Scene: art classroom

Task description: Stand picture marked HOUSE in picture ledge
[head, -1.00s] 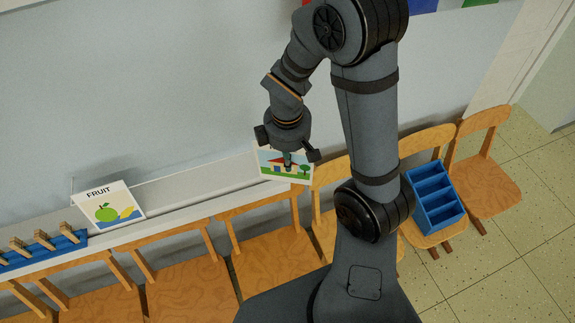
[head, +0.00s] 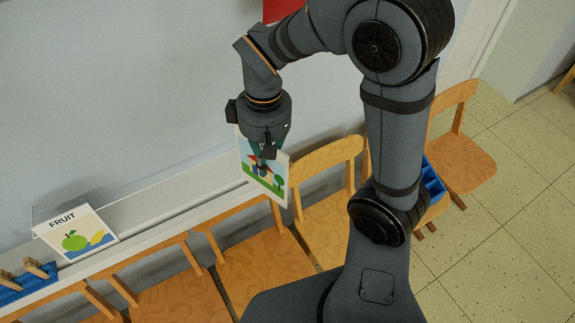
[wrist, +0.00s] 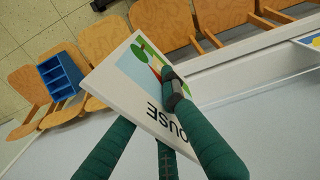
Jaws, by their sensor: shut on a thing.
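My gripper (head: 262,168) is shut on the HOUSE picture (head: 266,184), a white card with a house, a tree and green ground. It holds the card tilted, above and in front of the white picture ledge (head: 190,192) along the wall. In the wrist view the green fingers (wrist: 172,90) pinch the card, and the letters "OUSE" show upside down on the HOUSE picture (wrist: 125,75); the rest of the word is hidden. The ledge also shows in the wrist view (wrist: 240,77). Whether the card touches the ledge I cannot tell.
The FRUIT picture (head: 76,234) leans on the ledge at the left. A blue holder with wooden clips (head: 28,280) sits left of it. Wooden chairs (head: 265,262) line the ledge's front. A blue compartment box (wrist: 61,76) stands on a chair. The ledge right of FRUIT is clear.

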